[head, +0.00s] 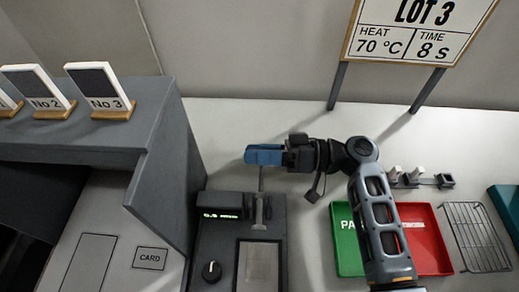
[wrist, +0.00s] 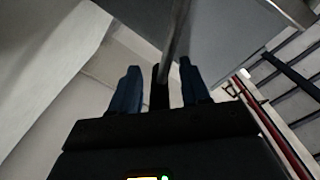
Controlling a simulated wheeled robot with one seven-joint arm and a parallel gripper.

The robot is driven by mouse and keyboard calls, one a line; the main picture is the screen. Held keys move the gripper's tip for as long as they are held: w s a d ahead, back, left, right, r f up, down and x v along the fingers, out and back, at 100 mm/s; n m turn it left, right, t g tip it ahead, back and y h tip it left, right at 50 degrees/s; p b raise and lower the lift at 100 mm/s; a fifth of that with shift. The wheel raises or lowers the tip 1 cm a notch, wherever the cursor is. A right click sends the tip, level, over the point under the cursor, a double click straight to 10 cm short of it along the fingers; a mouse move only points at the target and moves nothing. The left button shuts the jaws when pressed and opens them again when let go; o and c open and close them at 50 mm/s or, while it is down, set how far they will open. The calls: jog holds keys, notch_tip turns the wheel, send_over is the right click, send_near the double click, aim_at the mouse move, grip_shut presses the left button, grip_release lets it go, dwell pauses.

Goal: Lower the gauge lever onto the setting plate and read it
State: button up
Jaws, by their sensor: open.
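The gauge (head: 212,235) is a dark grey unit with a small green-lit display (head: 220,214), its digits too small to read surely, and a black knob. Its thin grey lever (head: 261,180) stands up from a bracket behind a pale flat plate (head: 258,266), which looks like the setting plate. My gripper (head: 252,154) with blue fingers is at the lever's top end. In the wrist view my gripper (wrist: 158,78) has its fingers apart, with a grey rod (wrist: 174,40), apparently the lever, between them. Contact cannot be told.
A green tray (head: 346,240) and a red tray (head: 425,240) lie right of the gauge, partly behind my arm. A wire rack (head: 475,237) is farther right. A grey cabinet (head: 165,160) with numbered sample cards stands left. A LOT 3 sign (head: 415,30) stands behind.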

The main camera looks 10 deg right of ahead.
jog(key=shift+c, duration=0.3)
grip_shut()
dwell(0.3)
